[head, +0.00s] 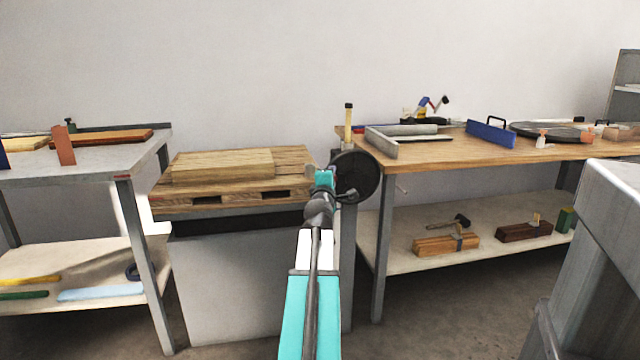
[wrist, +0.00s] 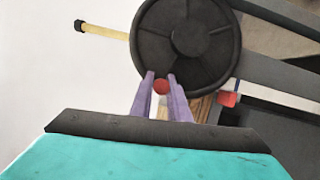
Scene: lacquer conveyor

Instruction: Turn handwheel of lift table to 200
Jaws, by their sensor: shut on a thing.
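The dark round handwheel (head: 358,177) is at the right side of the lift table (head: 235,290). In the wrist view the handwheel (wrist: 188,32) fills the top middle, with a hub and spokes. A small red knob (wrist: 160,87) shows at its lower rim. My gripper (head: 325,177) is at the wheel's left edge in the head view. In the wrist view its two purple fingers (wrist: 160,82) are closed around the red knob. No scale or number reading can be made out in either view.
A wooden pallet (head: 165,205) with boards (head: 222,165) lies on the lift table. A yellow rod with a black top (head: 348,122) stands behind the wheel. A grey bench (head: 85,177) is left, a wooden workbench (head: 440,152) right. Grey equipment (head: 600,250) stands at front right.

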